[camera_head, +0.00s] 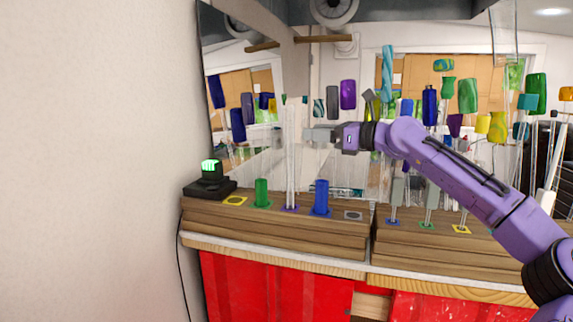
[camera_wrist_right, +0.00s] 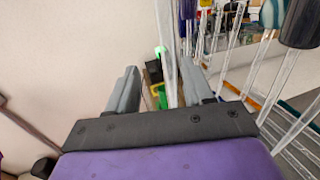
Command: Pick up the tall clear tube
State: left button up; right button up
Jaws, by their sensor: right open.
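The tall clear tube (camera_head: 290,165) stands upright on a purple-marked spot of the wooden ledge, between a green cylinder (camera_head: 261,193) and a blue cylinder (camera_head: 321,197). My right gripper (camera_head: 306,134) is open, level with the tube's upper part and close to its right side. In the right wrist view the tube (camera_wrist_right: 168,62) shows in the gap between the open fingers (camera_wrist_right: 159,70), nearer the right finger. I cannot tell whether it is fully between them. No contact is visible. My left gripper is not in view.
A black device with a green light (camera_head: 211,170) sits at the ledge's left end. Several thin rods with coloured tops stand to the right, behind and below my right arm. A mirror-like panel (camera_head: 250,60) is behind the ledge, and a plain wall (camera_head: 95,160) is at left.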

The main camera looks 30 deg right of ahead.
aim_at(291, 128)
jog(key=w+p, duration=0.1)
jog(key=w+r+p, duration=0.1)
jog(key=w, duration=0.1)
jog(key=shift+a+r+m+p, duration=0.3)
jog(key=shift+a+p, duration=0.05)
jog(key=shift+p, duration=0.05)
jog(key=shift+w+a+f+p, duration=0.15)
jog(key=shift+w+p, duration=0.15)
jog(key=shift+w, duration=0.2)
jog(key=p+x, duration=0.1)
jog(key=x, duration=0.1)
jog(key=f+x, duration=0.1)
jog(key=x, duration=0.1)
jog(key=shift+w+p, duration=0.3)
jog(key=shift+p, duration=0.1)
jog(key=shift+w, duration=0.15)
jog(key=c, duration=0.9)
grip_shut()
